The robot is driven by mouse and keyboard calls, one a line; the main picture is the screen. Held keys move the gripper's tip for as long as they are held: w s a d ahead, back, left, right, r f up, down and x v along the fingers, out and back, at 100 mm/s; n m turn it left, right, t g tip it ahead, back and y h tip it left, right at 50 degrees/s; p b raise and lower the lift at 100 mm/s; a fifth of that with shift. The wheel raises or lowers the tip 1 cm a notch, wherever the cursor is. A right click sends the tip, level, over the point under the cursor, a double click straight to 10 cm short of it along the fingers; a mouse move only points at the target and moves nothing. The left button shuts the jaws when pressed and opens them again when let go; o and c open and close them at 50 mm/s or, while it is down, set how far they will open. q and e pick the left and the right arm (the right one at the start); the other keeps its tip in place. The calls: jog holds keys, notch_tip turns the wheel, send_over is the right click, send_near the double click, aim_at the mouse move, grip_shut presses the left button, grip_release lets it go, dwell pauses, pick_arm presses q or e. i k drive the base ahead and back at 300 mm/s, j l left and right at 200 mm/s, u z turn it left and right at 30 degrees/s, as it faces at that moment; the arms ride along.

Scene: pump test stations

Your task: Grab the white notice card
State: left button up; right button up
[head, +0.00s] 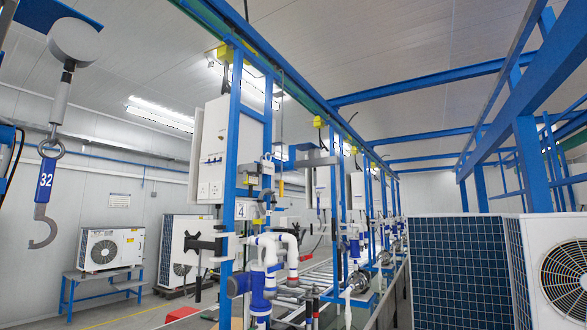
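A small white card marked "4" (240,211) is fixed to a blue upright of the nearest pump station, in the middle of the head view. A small white sign with dark print (119,200) hangs on the back wall at the left. I cannot tell which of these, if either, is the white notice card. The print on the wall sign is too small to read. Neither of my grippers shows in this view.
A blue frame with white pipes (285,240) and a white electrical box (211,150) fills the middle. A large outdoor unit (465,270) stands close at right. A hook marked "32" (43,190) hangs at left. Another unit (110,248) rests on a blue stand (68,290).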

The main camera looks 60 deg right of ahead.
aim_at(269, 166)
jog(key=z, duration=1.95)
